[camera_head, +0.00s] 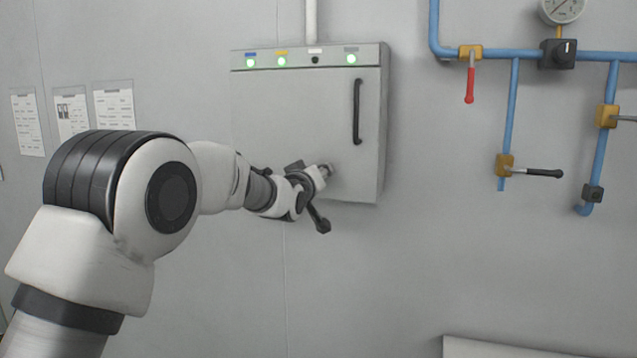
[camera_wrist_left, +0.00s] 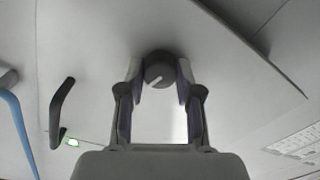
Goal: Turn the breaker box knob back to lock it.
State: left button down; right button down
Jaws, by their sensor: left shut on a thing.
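The breaker box (camera_head: 300,110) is a grey metal cabinet on the wall, with its door closed flat and a black handle (camera_head: 357,111) on the right side. My left gripper (camera_head: 325,171) is at the lower part of the door. In the left wrist view, the round dark knob (camera_wrist_left: 159,69) with a light pointer line sits between the two fingertips of my left gripper (camera_wrist_left: 158,82). The fingers are shut on the knob from both sides. The pointer line slants from lower left to upper right in that view. In the head view the gripper mostly hides the knob. My right gripper is not in view.
Indicator lights (camera_head: 281,61), several of them green, line the top of the box. Blue pipes (camera_head: 511,110) with valves, a red lever (camera_head: 470,85) and a gauge (camera_head: 562,8) are at the right. Paper notices (camera_head: 114,105) hang at the left. The wall below the box is clear.

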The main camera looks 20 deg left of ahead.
pick_arm(q)
jog(key=shift+r+n+b, duration=0.15)
jog(key=shift+n+b, duration=0.05)
jog(key=shift+n, duration=0.6)
jog(key=shift+r+n+b, duration=0.15)
jog(key=shift+n+b, duration=0.05)
jog(key=shift+n, duration=0.6)
jog(key=c, duration=0.9)
grip_release()
jog(key=shift+a, duration=0.1)
jog(key=shift+o, duration=0.7)
jog(key=shift+f, duration=0.2)
jog(key=s, duration=1.2)
jog(key=shift+a, duration=0.15)
jog(key=shift+w+r, duration=0.1)
jog(key=shift+w, duration=0.05)
